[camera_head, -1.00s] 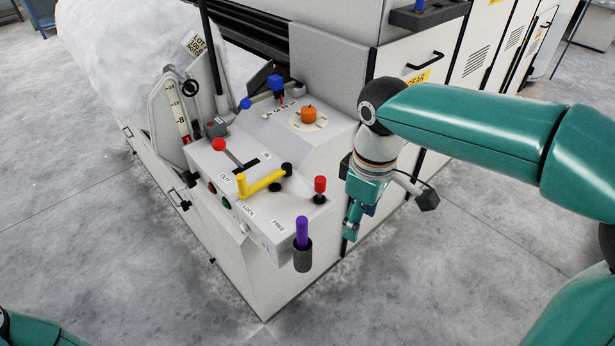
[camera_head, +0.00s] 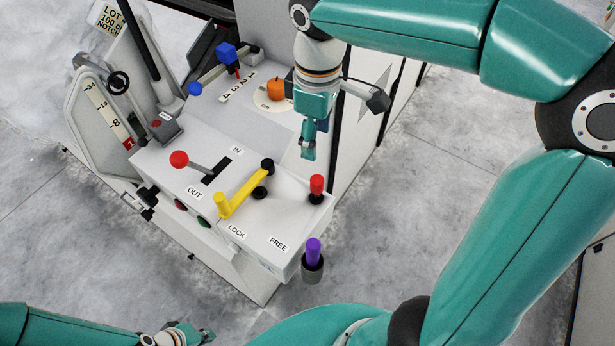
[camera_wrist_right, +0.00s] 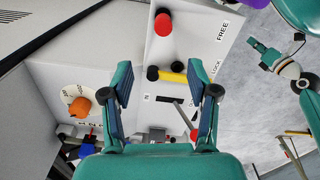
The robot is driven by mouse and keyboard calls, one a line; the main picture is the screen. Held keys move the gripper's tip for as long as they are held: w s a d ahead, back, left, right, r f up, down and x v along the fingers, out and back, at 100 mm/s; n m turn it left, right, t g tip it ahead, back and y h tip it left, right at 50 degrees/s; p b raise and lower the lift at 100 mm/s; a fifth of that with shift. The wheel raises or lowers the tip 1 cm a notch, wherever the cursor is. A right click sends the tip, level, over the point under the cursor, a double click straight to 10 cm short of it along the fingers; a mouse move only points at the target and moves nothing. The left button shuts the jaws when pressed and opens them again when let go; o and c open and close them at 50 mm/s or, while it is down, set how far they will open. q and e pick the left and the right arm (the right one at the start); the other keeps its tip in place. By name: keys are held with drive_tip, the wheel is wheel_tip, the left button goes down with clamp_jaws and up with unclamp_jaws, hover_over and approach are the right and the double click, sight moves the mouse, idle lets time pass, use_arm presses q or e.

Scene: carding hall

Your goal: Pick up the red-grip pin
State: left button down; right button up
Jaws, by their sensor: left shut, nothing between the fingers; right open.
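The red-grip pin (camera_head: 316,186) stands upright in a black collar at the right corner of the sloped white panel (camera_head: 290,215). It also shows in the right wrist view (camera_wrist_right: 163,24), beyond my open fingers. My right gripper (camera_head: 308,150) is just behind the pin in the head view, apart from it. Its spread fingers (camera_wrist_right: 160,68) hold nothing. My left gripper (camera_head: 205,334) is shut and empty at the bottom edge of the head view, well away from the pin.
A yellow lever (camera_head: 245,190) and a red-knobbed lever (camera_head: 180,159) stand left of the pin. An orange knob (camera_head: 276,89) is behind. Open floor lies to the right.

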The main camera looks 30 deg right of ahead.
sight(316, 187)
wheel_tip(316, 187, down, 10)
drive_tip(key=shift+r, duration=0.15)
drive_tip(key=f, duration=0.2)
drive_tip(key=s+f, duration=0.1)
drive_tip(key=f, duration=0.2)
drive_tip(key=shift+f, duration=0.5)
clamp_jaws()
